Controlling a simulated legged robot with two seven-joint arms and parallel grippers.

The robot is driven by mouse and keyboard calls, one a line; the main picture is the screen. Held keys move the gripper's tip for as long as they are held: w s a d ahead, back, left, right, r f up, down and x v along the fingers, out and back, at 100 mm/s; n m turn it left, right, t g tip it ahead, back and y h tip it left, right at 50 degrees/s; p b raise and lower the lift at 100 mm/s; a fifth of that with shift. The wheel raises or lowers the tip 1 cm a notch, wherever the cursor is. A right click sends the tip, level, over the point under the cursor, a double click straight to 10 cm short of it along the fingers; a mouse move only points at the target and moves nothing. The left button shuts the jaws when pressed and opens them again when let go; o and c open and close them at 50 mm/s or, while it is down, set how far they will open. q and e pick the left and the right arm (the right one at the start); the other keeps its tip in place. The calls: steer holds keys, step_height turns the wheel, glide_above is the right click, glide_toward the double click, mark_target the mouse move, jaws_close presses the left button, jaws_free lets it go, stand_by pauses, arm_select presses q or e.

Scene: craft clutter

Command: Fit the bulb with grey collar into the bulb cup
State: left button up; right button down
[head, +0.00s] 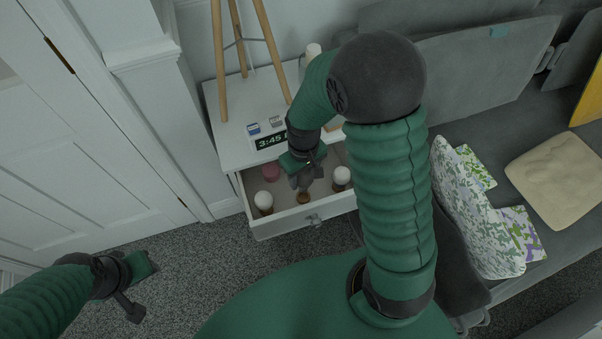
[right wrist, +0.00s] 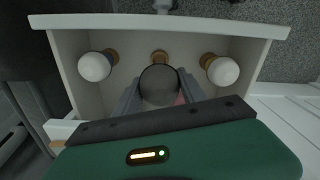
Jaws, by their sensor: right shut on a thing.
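My right gripper (head: 304,184) reaches down into the open drawer (head: 285,224). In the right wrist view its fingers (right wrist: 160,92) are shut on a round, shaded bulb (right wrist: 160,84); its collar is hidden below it. A small wooden bulb cup (head: 303,198) sits just past the held bulb and also shows in the wrist view (right wrist: 160,56). I cannot tell whether bulb and cup touch. White bulbs stand either side, one at left (head: 264,199) and one at right (head: 341,175), each on a wooden base. My left gripper (head: 131,308) hangs over the carpet, its fingers unclear.
A pink round thing (head: 270,172) lies in the drawer's back left. On the white cabinet (head: 226,142) stand a clock (head: 270,141), small boxes and a wooden tripod (head: 236,50). A grey sofa with cushions (head: 556,172) is at right. Carpet at lower left is clear.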

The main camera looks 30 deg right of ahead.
steer(key=shift+r, duration=0.15)
steer(key=shift+p, duration=0.35)
steer(key=shift+f+b, duration=1.2)
steer(key=shift+f, duration=1)
steer(key=shift+s+p, duration=0.1)
steer(key=shift+p, duration=0.2)
steer(key=shift+r+p, duration=0.1)
steer(key=shift+p, duration=0.25)
